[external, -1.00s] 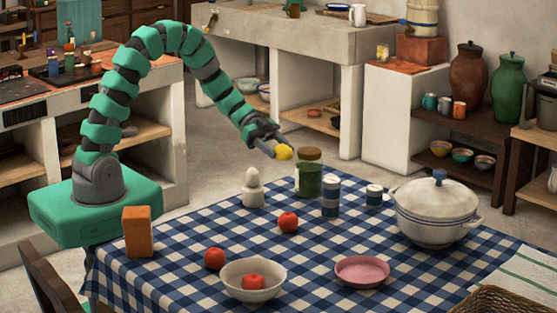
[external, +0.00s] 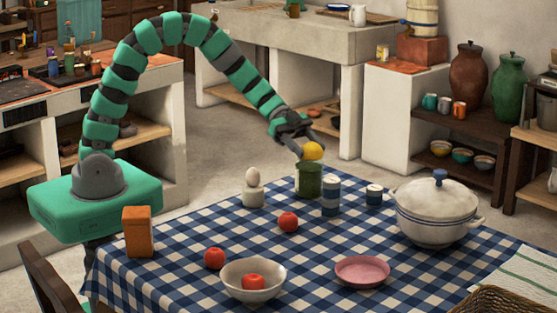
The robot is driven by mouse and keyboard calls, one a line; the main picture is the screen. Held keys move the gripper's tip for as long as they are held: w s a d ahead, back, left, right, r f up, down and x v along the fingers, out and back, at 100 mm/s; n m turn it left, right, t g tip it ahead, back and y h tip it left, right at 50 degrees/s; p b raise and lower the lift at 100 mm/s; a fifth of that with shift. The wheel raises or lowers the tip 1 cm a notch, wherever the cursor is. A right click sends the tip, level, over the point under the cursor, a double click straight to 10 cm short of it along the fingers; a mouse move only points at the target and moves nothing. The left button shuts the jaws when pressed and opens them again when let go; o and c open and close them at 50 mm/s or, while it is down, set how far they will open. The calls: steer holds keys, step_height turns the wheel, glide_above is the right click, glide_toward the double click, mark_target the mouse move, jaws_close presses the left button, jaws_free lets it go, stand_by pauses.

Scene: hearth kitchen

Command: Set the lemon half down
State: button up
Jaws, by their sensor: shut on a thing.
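The yellow lemon half (external: 313,150) is held at the tip of my gripper (external: 306,148), which is shut on it. I cannot tell whether the lemon half touches the jar. The table (external: 190,288) has a blue and white checked cloth.
A white lidded pot (external: 437,212) is at right. A pink plate (external: 362,271) and a white bowl (external: 253,283) with a tomato stand in front. The cloth between them is clear.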

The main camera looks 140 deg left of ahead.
steer(key=w+d+r+p, duration=0.2)
steer(key=w+d+p, duration=0.3)
steer(key=d, duration=0.8)
steer(key=w+d+r+n+y+p, duration=0.1)
steer(key=w+d+r+p, duration=0.2)
steer(key=d, duration=1.1)
steer(key=w+d+r+p, duration=0.3)
steer(key=w+d+p, duration=0.4)
steer(key=w+d, duration=0.4)
steer(key=shift+d+n+y, duration=0.3)
steer(key=shift+d+y, duration=0.1)
steer(key=shift+d, duration=0.8)
